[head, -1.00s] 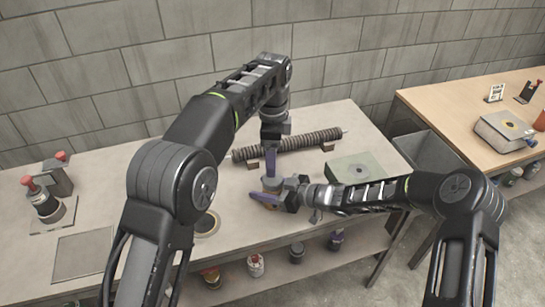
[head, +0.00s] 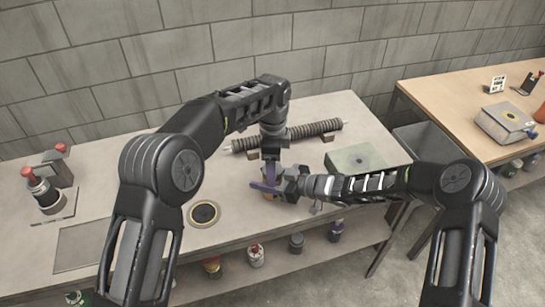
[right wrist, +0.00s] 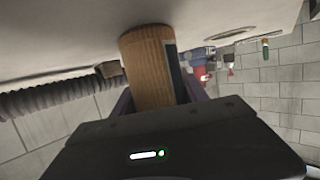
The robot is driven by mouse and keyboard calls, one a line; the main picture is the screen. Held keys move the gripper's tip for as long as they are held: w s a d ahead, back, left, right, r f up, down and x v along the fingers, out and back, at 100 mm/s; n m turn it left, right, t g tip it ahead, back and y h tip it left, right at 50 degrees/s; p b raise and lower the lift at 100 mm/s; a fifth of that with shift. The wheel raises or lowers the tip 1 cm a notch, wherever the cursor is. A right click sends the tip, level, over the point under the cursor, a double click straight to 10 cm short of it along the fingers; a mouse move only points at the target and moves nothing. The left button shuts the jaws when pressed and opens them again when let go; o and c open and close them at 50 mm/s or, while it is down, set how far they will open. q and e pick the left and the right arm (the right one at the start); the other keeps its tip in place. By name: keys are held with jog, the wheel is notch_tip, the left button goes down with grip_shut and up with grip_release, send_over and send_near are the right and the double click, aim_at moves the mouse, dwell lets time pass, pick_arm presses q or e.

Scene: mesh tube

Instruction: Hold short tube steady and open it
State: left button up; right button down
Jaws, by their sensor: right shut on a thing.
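The short tube (right wrist: 150,65) is orange-brown with fine ribs and a dark label strip; it shows large in the right wrist view, between the purple fingers of my right gripper (right wrist: 160,98). In the head view only a small patch of the tube (head: 270,197) shows behind the fingers. My right gripper (head: 268,188) reaches in from the right and is shut on the tube at the bench's front middle. My left gripper (head: 271,172) points down from above, right at the tube's top. Its fingertips are mostly hidden, so its grip cannot be told.
A long ribbed hose (head: 310,130) lies on supports behind. A pale green block (head: 350,157) stands to the right, a dark-centred disc (head: 204,213) to the left. Red-capped items (head: 47,192) and a flat plate (head: 85,247) are far left. Several jars stand on the shelf below.

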pick_arm(q)
jog(key=shift+f, duration=0.2)
jog(key=c, duration=1.5)
jog(key=n, duration=0.3)
jog(key=o, duration=1.6)
jog(key=shift+r, duration=0.1)
jog(key=shift+r, duration=2.25)
jog(key=shift+c, duration=0.5)
